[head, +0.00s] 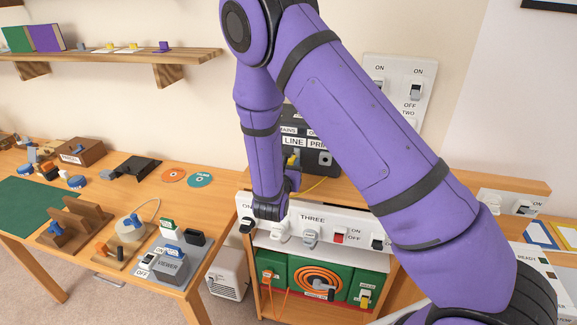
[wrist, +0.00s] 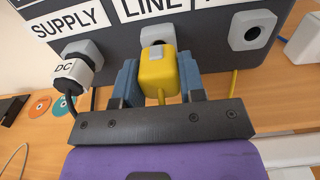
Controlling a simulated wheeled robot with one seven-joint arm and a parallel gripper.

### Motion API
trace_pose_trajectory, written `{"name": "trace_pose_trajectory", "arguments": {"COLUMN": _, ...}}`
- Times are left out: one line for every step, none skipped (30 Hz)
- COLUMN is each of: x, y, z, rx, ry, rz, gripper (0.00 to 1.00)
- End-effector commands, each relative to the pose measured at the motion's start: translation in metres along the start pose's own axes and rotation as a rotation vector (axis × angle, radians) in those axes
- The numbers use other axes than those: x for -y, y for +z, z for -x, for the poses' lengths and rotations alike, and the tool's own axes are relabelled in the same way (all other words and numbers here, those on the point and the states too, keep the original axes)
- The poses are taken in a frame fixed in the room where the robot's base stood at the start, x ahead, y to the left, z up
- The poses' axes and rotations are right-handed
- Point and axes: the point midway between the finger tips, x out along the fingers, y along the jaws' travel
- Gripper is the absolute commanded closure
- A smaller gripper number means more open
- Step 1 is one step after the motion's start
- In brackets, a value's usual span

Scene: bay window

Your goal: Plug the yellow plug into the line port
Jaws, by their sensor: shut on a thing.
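My gripper (wrist: 158,66) is shut on the yellow plug (wrist: 160,76), with one blue finger on each side of it. The plug is in front of the dark box (wrist: 205,50), under the LINE label (wrist: 143,8), with its yellow cable toward me. In the head view the yellow plug (head: 291,160) shows small at the dark box (head: 310,140), beside my arm.
Left of the plug, a white DC plug (wrist: 72,71) sits in the supply port. To the right is an empty grey port (wrist: 250,31). In the head view, a white switch strip (head: 318,221) lies below the box, and a crowded wooden table (head: 95,180) stands left.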

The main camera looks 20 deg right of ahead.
Motion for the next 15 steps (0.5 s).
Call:
{"name": "trace_pose_trajectory", "arguments": {"x": 0.0001, "y": 0.0, "z": -0.0013, "rx": 0.0, "ry": -0.001, "rz": 0.0, "gripper": 0.91}}
{"name": "trace_pose_trajectory", "arguments": {"x": 0.0001, "y": 0.0001, "z": -0.0019, "rx": 0.0, "ry": -0.001, "rz": 0.0, "gripper": 0.91}}
{"name": "trace_pose_trajectory", "arguments": {"x": 0.0001, "y": 0.0001, "z": -0.0028, "rx": 0.001, "ry": -0.001, "rz": 0.0, "gripper": 0.91}}
{"name": "trace_pose_trajectory", "arguments": {"x": 0.0, "y": 0.0001, "z": -0.0035, "rx": 0.001, "ry": -0.001, "rz": 0.0, "gripper": 0.91}}
{"name": "trace_pose_trajectory", "arguments": {"x": 0.0, "y": 0.0001, "z": -0.0041, "rx": 0.001, "ry": -0.001, "rz": -0.001, "gripper": 0.91}}
{"name": "trace_pose_trajectory", "arguments": {"x": 0.0, "y": 0.0001, "z": -0.005, "rx": 0.001, "ry": -0.001, "rz": -0.001, "gripper": 0.91}}
{"name": "trace_pose_trajectory", "arguments": {"x": 0.0, "y": 0.0002, "z": -0.0056, "rx": 0.001, "ry": -0.001, "rz": -0.001, "gripper": 0.91}}
{"name": "trace_pose_trajectory", "arguments": {"x": -0.0001, "y": 0.0002, "z": -0.0062, "rx": 0.001, "ry": -0.001, "rz": -0.001, "gripper": 0.91}}
{"name": "trace_pose_trajectory", "arguments": {"x": -0.0001, "y": 0.0002, "z": -0.0071, "rx": 0.001, "ry": -0.001, "rz": -0.001, "gripper": 0.91}}
{"name": "trace_pose_trajectory", "arguments": {"x": -0.0001, "y": 0.0002, "z": -0.0077, "rx": 0.001, "ry": -0.001, "rz": -0.001, "gripper": 0.91}}
{"name": "trace_pose_trajectory", "arguments": {"x": -0.0001, "y": 0.0002, "z": -0.0083, "rx": 0.001, "ry": 0.0, "rz": -0.001, "gripper": 0.91}}
{"name": "trace_pose_trajectory", "arguments": {"x": -0.0002, "y": 0.0002, "z": -0.0091, "rx": 0.001, "ry": 0.0, "rz": -0.001, "gripper": 0.91}}
{"name": "trace_pose_trajectory", "arguments": {"x": -0.0002, "y": 0.0002, "z": -0.0097, "rx": 0.001, "ry": 0.0, "rz": -0.001, "gripper": 0.91}}
{"name": "trace_pose_trajectory", "arguments": {"x": -0.0002, "y": 0.0002, "z": -0.0103, "rx": 0.001, "ry": 0.0, "rz": -0.001, "gripper": 0.91}}
{"name": "trace_pose_trajectory", "arguments": {"x": -0.0002, "y": 0.0002, "z": -0.0112, "rx": 0.001, "ry": 0.0, "rz": 0.0, "gripper": 0.91}}
